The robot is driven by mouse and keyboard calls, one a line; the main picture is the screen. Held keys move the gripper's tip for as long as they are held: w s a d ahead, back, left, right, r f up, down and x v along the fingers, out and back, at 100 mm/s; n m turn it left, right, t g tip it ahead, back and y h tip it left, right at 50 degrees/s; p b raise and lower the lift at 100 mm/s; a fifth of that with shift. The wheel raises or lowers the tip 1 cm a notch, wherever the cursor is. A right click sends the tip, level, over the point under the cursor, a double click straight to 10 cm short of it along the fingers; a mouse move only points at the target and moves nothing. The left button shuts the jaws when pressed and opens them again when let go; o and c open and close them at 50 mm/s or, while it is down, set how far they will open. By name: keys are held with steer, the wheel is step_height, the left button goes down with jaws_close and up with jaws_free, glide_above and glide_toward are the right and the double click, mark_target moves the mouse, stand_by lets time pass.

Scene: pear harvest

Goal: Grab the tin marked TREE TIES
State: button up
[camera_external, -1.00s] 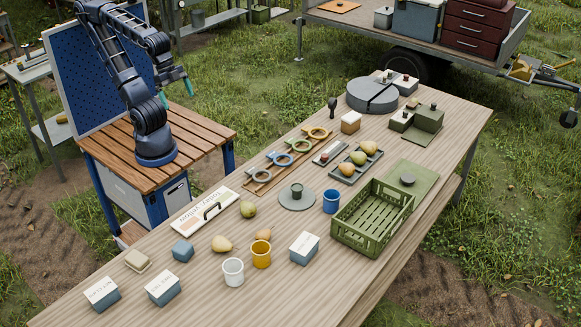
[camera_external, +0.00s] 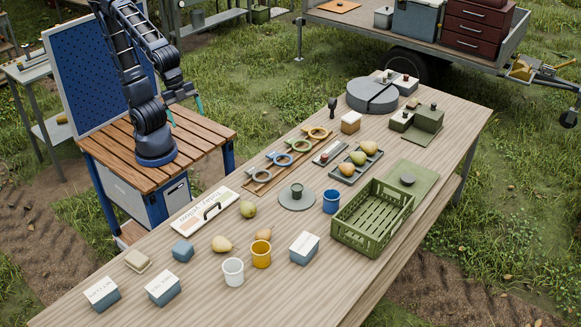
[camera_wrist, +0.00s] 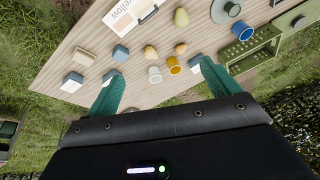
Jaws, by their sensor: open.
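Three pale-lidded, blue-grey tins with lettering stand on the long wooden table: the front-left tin (camera_external: 102,294), the tin to its right (camera_external: 162,289) and a tin by the mustard cup (camera_external: 304,248). The lettering is too small to read surely, so I cannot tell which says TREE TIES. In the wrist view the tins show as a left tin (camera_wrist: 72,82), one beside my left finger (camera_wrist: 110,77) and one near my right finger (camera_wrist: 195,63). My gripper (camera_external: 185,104) is open and empty, high above the slatted stand, well away from the tins.
Near the tins are a white cup (camera_external: 233,272), a mustard cup (camera_external: 261,254), a blue block (camera_external: 182,251), a beige block (camera_external: 138,260) and loose pears (camera_external: 222,244). A green crate (camera_external: 346,236) stands farther right. The table's front-left corner is bare.

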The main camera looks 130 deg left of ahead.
steer(key=w+d+f+m, duration=0.45)
steer(key=w+d, duration=0.25)
steer(key=w, duration=0.2)
steer(key=m+g+h, duration=0.4)
steer(key=m, duration=0.5)
glide_toward(162, 282)
steer(key=shift+w+a+f, duration=0.1)
steer(key=shift+a+f, duration=0.05)
steer(key=shift+f, duration=0.5)
steer(key=shift+d+f+h, duration=0.3)
steer(key=shift+d+f, duration=0.2)
steer(key=shift+f, duration=0.15)
steer(key=x, duration=0.4)
steer(key=shift+w+d+f, duration=0.1)
steer(key=shift+d+f, duration=0.05)
steer(key=shift+f, duration=0.25)
steer(key=x, duration=0.5)
steer(key=shift+f, duration=0.1)
steer(key=shift+f, duration=0.25)
